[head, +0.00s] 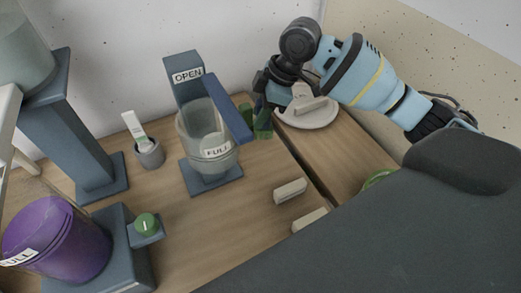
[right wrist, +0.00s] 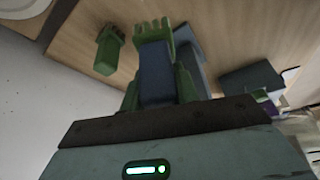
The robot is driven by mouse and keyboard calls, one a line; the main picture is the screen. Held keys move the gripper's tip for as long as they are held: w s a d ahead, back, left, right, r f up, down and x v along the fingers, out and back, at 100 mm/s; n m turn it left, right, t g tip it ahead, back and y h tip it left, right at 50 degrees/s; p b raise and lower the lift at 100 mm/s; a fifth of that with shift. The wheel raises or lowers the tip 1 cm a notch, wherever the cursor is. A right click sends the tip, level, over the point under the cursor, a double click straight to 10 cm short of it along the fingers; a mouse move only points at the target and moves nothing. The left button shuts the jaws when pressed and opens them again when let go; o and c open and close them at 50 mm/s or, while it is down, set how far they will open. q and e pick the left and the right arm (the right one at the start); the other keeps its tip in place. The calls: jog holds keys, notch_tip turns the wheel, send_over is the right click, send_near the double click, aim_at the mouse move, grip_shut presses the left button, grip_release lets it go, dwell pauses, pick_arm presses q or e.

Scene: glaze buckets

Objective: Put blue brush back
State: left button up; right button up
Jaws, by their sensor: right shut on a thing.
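In the right wrist view, a dark blue block-like piece, apparently the blue brush (right wrist: 156,82), sits between green parts at the jaws. A green pronged piece (right wrist: 154,32) shows at its far end. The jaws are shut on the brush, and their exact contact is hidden. My left gripper is not in view.
A clear bucket (head: 190,130) stands on the OPEN station. A small grey cup (head: 150,155) and a purple bucket (head: 60,240) are left. A round white plate (head: 318,120) is near my right wrist. A pale block (head: 290,190) lies by the gap in the tabletop.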

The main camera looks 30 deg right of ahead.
jog(key=shift+f+b, duration=0.45)
jog(key=shift+f, duration=4.45)
jog(key=shift+f, duration=0.15)
jog(key=o, duration=1.1)
jog(key=shift+c, duration=0.2)
jog(key=p+v, duration=0.1)
jog(key=v, duration=1.1)
